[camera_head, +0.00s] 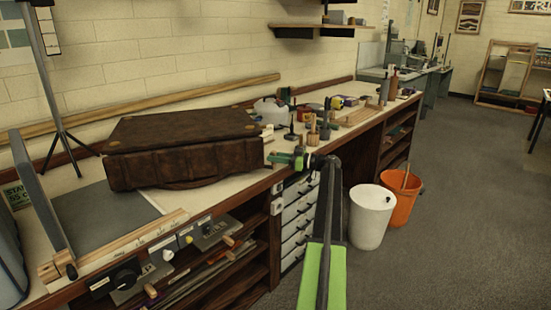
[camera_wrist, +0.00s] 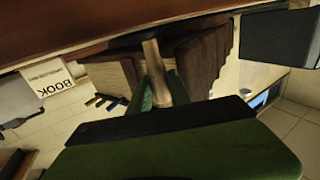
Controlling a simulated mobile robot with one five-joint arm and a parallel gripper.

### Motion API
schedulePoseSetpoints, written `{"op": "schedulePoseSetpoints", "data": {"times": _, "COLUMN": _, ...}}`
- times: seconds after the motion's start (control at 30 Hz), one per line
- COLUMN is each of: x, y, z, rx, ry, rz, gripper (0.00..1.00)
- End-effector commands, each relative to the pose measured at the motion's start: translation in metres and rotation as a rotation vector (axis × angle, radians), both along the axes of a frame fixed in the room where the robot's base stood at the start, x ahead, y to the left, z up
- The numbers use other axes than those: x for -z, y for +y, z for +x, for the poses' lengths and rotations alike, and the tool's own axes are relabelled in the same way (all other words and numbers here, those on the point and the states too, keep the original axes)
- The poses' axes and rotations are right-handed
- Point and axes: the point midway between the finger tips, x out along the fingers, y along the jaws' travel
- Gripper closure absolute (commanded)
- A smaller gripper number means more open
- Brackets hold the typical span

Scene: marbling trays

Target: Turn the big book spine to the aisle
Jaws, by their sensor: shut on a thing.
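The big book (camera_head: 185,160) is thick, dark brown and leather-like. It lies flat on the bench at the left in the head view, with a ribbed long side towards the bench front and the aisle. My gripper (camera_head: 276,158) is green and points left, close to the book's right end; I cannot tell whether it touches the book. In the wrist view my gripper (camera_wrist: 160,90) is shut on a tan wooden rod (camera_wrist: 152,58). Behind it there is a brown ribbed shape (camera_wrist: 205,55), which may be the book. The rod's far end is unclear.
The bench (camera_head: 255,185) has a trimmer board (camera_head: 95,215) at the front left and small tools and bottles beyond the gripper. A white bin (camera_head: 371,220) and an orange bucket (camera_head: 404,200) stand on the floor by the bench. The aisle at the right is clear.

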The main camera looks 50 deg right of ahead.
Motion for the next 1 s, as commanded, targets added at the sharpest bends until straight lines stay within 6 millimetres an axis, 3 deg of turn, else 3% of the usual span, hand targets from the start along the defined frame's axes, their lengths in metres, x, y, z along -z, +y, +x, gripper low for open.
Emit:
{"op": "schedulePoseSetpoints", "data": {"times": 0.03, "x": -0.001, "y": 0.003, "z": 0.005, "rx": -0.002, "ry": -0.004, "rz": 0.002, "gripper": 1.00}}
{"op": "schedulePoseSetpoints", "data": {"times": 0.07, "x": -0.001, "y": 0.003, "z": 0.005, "rx": -0.003, "ry": -0.004, "rz": 0.002, "gripper": 0.75}}
{"op": "schedulePoseSetpoints", "data": {"times": 0.23, "x": -0.001, "y": 0.002, "z": 0.004, "rx": -0.003, "ry": -0.003, "rz": 0.001, "gripper": 0.55}}
{"op": "schedulePoseSetpoints", "data": {"times": 0.67, "x": -0.001, "y": -0.002, "z": -0.005, "rx": -0.002, "ry": -0.002, "rz": 0.001, "gripper": 0.55}}
{"op": "schedulePoseSetpoints", "data": {"times": 0.77, "x": -0.001, "y": -0.009, "z": -0.021, "rx": -0.001, "ry": -0.002, "rz": 0.001, "gripper": 0.55}}
{"op": "schedulePoseSetpoints", "data": {"times": 1.0, "x": 0.000, "y": -0.038, "z": -0.083, "rx": 0.001, "ry": -0.003, "rz": 0.001, "gripper": 0.55}}
